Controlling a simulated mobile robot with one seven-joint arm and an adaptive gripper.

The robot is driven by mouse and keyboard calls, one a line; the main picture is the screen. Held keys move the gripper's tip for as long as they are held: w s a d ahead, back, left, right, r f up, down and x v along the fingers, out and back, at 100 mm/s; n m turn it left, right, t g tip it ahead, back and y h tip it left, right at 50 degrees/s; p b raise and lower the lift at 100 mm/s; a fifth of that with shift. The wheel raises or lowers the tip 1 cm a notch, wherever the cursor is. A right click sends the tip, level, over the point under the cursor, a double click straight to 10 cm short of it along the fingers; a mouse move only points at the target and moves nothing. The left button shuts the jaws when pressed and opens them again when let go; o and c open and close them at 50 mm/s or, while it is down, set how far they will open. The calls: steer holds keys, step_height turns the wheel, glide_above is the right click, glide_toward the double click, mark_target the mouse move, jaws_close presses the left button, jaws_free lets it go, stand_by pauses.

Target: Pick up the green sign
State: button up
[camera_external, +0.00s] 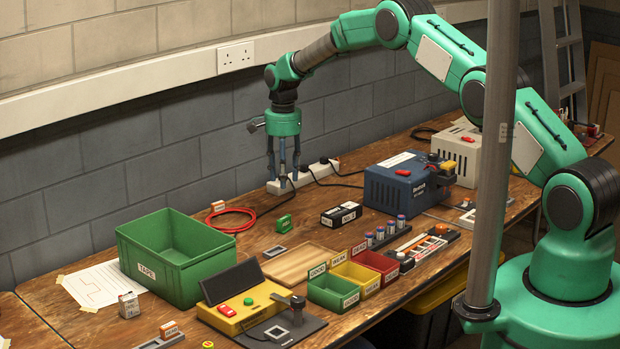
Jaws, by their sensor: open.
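My gripper (283,176) points straight down at the back of the bench, with its fingers apart and nothing between them. In the picture its fingertips overlap the white power strip; their exact height is hard to tell. A small green piece with a pale mark (284,223) stands on the bench below the gripper, clear of it. A small upright sign plate (317,270) stands behind the small green bin (333,293); its lettering is too small to read surely. I cannot tell for certain which of these two is the green sign.
A white power strip (303,177) with black plugs lies along the wall. A red cable coil (231,220) and a black box (341,214) flank the green piece. A large green crate (150,276), a blue unit (408,184), and yellow (356,279) and red bins (377,265) stand around.

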steer(key=shift+f, duration=0.15)
glide_above(286, 218)
steer(key=shift+w+a+f+b, duration=0.1)
steer(key=shift+f+b, duration=0.15)
steer(key=shift+f, duration=1.85)
steer(key=shift+a+f+b, duration=0.1)
steer(key=shift+f+b, duration=0.1)
steer(key=shift+f, duration=1.85)
steer(key=shift+f, duration=0.1)
steer(key=shift+d+f+b, duration=0.15)
steer(key=shift+f+b, duration=0.25)
steer(key=shift+f, duration=2.1)
steer(key=c, duration=1)
